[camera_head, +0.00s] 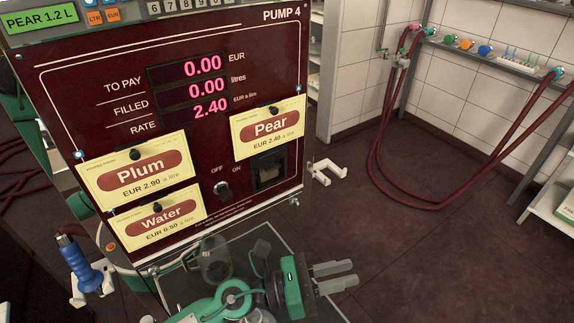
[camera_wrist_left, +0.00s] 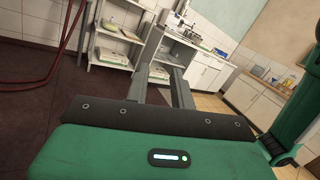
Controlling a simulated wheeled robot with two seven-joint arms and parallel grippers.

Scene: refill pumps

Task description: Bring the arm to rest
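My left gripper (camera_head: 350,273) is in front of the lower right of the pump, pointing right. Its two grey fingers are apart, with nothing between them. In the left wrist view the fingers (camera_wrist_left: 162,72) also stand apart and empty, facing the room. My right gripper shows in neither view. The dark red pump 4 panel (camera_head: 120,70) reads 0.00 to pay, 0.00 filled and rate 2.40. It bears Plum (camera_head: 140,173), Pear (camera_head: 270,124) and Water (camera_head: 155,216) cards and an off/on knob (camera_head: 222,188).
A blue-handled nozzle (camera_head: 78,264) is at the pump's lower left. An empty white bracket (camera_head: 326,172) juts from its right side. Red hoses (camera_head: 375,165) hang at the right wall. Shelves (camera_wrist_left: 118,45) and white cabinets (camera_wrist_left: 250,95) stand ahead of the wrist. Dark floor (camera_head: 430,250) is clear.

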